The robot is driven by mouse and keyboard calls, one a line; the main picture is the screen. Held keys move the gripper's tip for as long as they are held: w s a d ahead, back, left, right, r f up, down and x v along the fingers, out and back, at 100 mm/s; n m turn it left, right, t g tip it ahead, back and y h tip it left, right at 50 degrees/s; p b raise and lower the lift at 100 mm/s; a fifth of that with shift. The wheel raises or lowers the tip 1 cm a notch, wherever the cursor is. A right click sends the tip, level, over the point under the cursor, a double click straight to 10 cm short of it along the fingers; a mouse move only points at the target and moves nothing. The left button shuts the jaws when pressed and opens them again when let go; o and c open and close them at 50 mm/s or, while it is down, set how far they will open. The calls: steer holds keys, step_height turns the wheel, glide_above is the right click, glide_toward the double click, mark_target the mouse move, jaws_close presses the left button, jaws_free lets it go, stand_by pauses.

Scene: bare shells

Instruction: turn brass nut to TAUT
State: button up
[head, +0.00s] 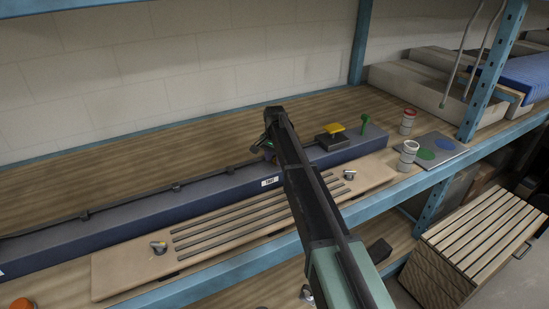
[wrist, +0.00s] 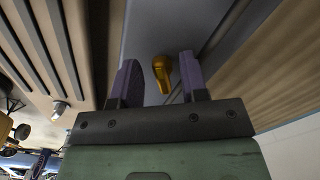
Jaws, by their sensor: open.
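A brass-coloured piece (wrist: 162,72), which I take to be the nut, shows in the wrist view on a blue-grey bar. It is elongated with a rounded end. My gripper (wrist: 158,60) is open, with one purple finger on either side of the piece in the picture. I see no finger touching it, and I cannot tell how far beyond the fingertips it lies. In the head view my arm hides the nut and most of the gripper. A white label (head: 270,181), its lettering too small to read surely, is on the front of the long blue bar (head: 215,190).
A yellow-topped block (head: 333,135) and a green knob (head: 366,119) stand on the bar's right end. A slotted wooden board (head: 120,270) lies in front. Two jars (head: 408,122) (head: 408,155) and a plate with coloured discs (head: 438,148) are at right. Shelf behind the bar is mostly clear.

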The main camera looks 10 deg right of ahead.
mark_target(275, 159)
step_height(275, 159, up, 11)
steer(key=p, duration=1)
steer(key=shift+p, duration=0.35)
steer(key=shift+f, duration=0.1)
steer(key=s+f+n+b, duration=0.3)
steer(key=s+f+b, duration=0.1)
steer(key=s, duration=0.9)
steer(key=s+d+f+n+b, duration=0.1)
steer(key=s+f+b, duration=0.3)
steer(key=s, duration=0.9)
steer(key=s+f+n+b, duration=0.4)
steer(key=s+f+b, duration=0.1)
steer(key=s, duration=0.9)
steer(key=shift+d+n, duration=0.2)
steer(key=shift+n, duration=0.1)
